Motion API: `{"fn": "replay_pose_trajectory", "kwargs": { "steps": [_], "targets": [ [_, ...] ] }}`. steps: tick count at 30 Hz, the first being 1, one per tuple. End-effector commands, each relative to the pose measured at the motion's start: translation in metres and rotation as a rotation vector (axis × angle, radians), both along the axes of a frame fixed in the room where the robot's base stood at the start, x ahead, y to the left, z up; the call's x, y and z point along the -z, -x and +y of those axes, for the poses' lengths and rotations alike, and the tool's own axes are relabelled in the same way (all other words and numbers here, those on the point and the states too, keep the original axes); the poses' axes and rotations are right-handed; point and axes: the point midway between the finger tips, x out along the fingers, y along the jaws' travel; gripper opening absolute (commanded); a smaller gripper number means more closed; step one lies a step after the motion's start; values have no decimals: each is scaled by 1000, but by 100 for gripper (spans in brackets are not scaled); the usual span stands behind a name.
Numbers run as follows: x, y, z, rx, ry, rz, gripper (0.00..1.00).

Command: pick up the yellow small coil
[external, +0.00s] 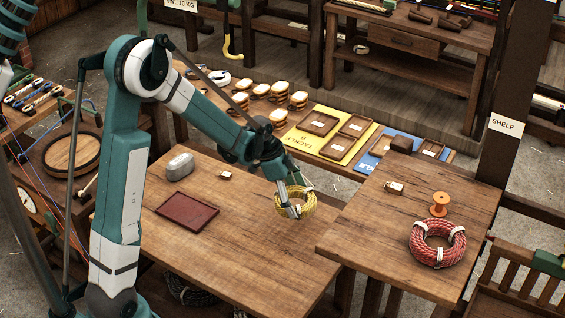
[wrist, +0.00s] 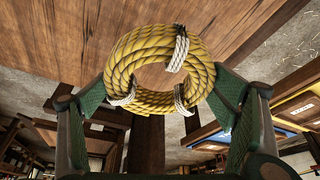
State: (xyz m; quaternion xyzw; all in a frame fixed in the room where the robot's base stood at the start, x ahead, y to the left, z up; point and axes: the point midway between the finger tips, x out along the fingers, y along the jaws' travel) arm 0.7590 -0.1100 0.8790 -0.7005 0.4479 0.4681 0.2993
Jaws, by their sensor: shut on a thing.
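The yellow small coil (external: 309,204) is a ring of yellow rope over the right part of the middle wooden table in the external view. In the wrist view the yellow coil (wrist: 130,47) shows large, bound with several white ties. My gripper (external: 293,207) is shut on the coil. In the wrist view my gripper (wrist: 165,90) has its green finger pads on either side of the ring. I cannot tell for sure whether the coil touches the tabletop. Part of the ring is hidden behind the fingers in the external view.
A dark red tray (external: 187,212), a grey case (external: 180,166) and a small tagged block (external: 226,175) are on the middle table. A red rope coil (external: 437,243), an orange spool (external: 439,204) and another tag (external: 394,188) are on the right table. The middle table's front is clear.

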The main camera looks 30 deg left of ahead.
Motion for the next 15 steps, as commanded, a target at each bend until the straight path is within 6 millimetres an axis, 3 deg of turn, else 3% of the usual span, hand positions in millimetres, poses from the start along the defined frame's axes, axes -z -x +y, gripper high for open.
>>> {"fn": "replay_pose_trajectory", "kwargs": {
  "steps": [6,15],
  "targets": [
    [-16,0,0,0,0,0,65],
    [-18,0,0,0,0,0,65]
  ]
}}
